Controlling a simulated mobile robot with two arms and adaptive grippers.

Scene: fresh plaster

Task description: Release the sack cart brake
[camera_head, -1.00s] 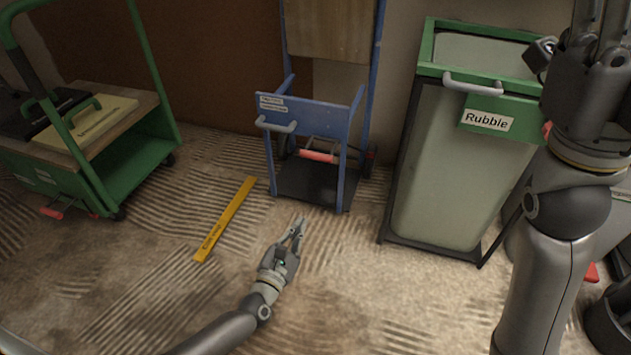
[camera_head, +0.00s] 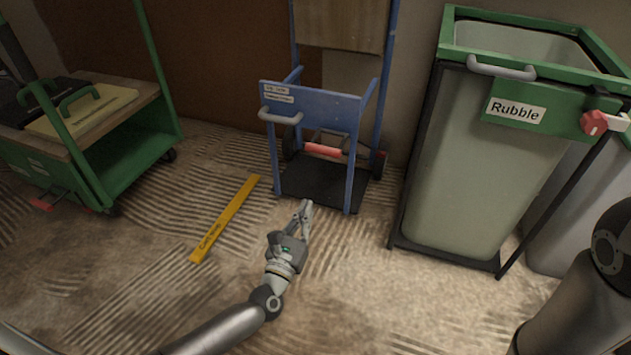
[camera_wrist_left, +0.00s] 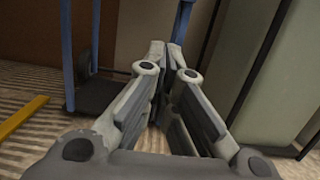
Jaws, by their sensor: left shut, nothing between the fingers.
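The blue sack cart (camera_head: 310,110) stands against the back wall with a dark toe plate (camera_head: 325,183) on the floor. A red bar (camera_head: 322,149), perhaps its brake pedal, shows low behind the blue front panel, between the wheels. In the left wrist view the cart's blue posts (camera_wrist_left: 82,50) and part of its plate show; the red bar does not. My left gripper (camera_head: 306,209) is shut and empty, in front of the toe plate and apart from the cart. It fills the middle of the left wrist view (camera_wrist_left: 165,60). My right gripper is out of view.
A green-framed rubble bin (camera_head: 490,150) with a red knob (camera_head: 594,122) stands right of the cart. A green trolley (camera_head: 130,150) carrying boards stands at the left. A yellow strip (camera_head: 226,218) lies on the ridged floor. The floor between the strip and the bin is mostly clear.

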